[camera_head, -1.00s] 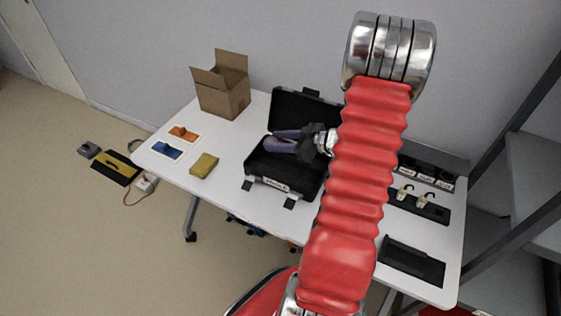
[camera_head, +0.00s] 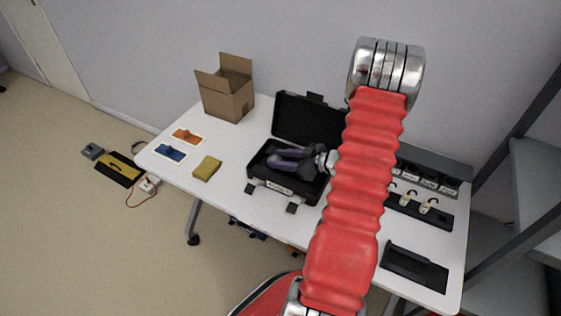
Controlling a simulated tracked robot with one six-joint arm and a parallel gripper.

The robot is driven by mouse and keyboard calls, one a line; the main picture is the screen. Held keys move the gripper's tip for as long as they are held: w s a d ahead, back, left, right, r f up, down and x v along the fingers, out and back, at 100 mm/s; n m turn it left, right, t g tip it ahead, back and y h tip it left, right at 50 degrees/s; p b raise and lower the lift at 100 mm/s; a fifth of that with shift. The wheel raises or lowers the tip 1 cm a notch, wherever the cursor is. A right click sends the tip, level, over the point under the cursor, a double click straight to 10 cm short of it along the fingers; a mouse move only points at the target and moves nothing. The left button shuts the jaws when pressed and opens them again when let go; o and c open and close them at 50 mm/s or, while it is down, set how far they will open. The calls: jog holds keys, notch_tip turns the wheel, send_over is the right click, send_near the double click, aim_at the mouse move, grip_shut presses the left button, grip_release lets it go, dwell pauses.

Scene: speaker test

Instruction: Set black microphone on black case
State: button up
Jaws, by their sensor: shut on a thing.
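The black case (camera_head: 257,188) lies open on the white table, with its lid standing up at the back. My gripper (camera_head: 283,160), with dark purple fingers, reaches in from the right and is over or inside the case's base. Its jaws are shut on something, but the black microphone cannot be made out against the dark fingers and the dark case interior. My red arm crosses the picture and covers the table to the right of the case.
A cardboard box (camera_head: 228,98) stands open at the back left. A yellow sponge-like block (camera_head: 207,168), an orange piece (camera_head: 187,135) and a blue piece (camera_head: 171,153) lie on the left. A black tray (camera_head: 414,268) and a rack of light hook-like items (camera_head: 426,208) are on the right.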

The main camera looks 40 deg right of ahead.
jog(key=shift+f, duration=0.6)
jog(key=o, duration=1.3)
jog(key=shift+f, duration=0.1)
jog(key=v, duration=1.2)
